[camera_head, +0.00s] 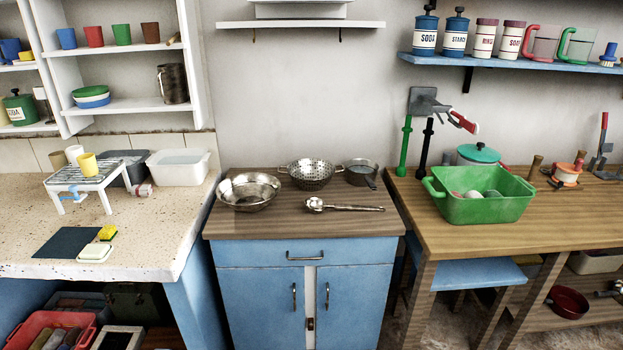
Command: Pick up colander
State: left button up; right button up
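The colander (311,175) is a silver metal bowl with small holes and side handles. It stands upright at the back middle of the wooden top (228,224) of a blue cabinet. Its inside faces up and looks empty. Its left handle is close to a wider shiny metal bowl (249,191); I cannot tell whether they touch. A small grey pan or sieve (359,172) stands close on its right. A metal ladle or spoon (343,206) lies in front of it. Neither of my grippers shows in the head view.
A speckled counter (140,233) on the left holds a small rack (84,177) and a white basin (179,166). A wooden table (458,236) on the right holds a green tub (479,207). A white shelf (300,24) hangs above. The cabinet top's front strip is clear.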

aim_at(310, 174)
jog(key=i+l+u, duration=0.4)
jog(key=l, duration=0.2)
jog(key=i+l+u, duration=0.2)
jog(key=l, duration=0.15)
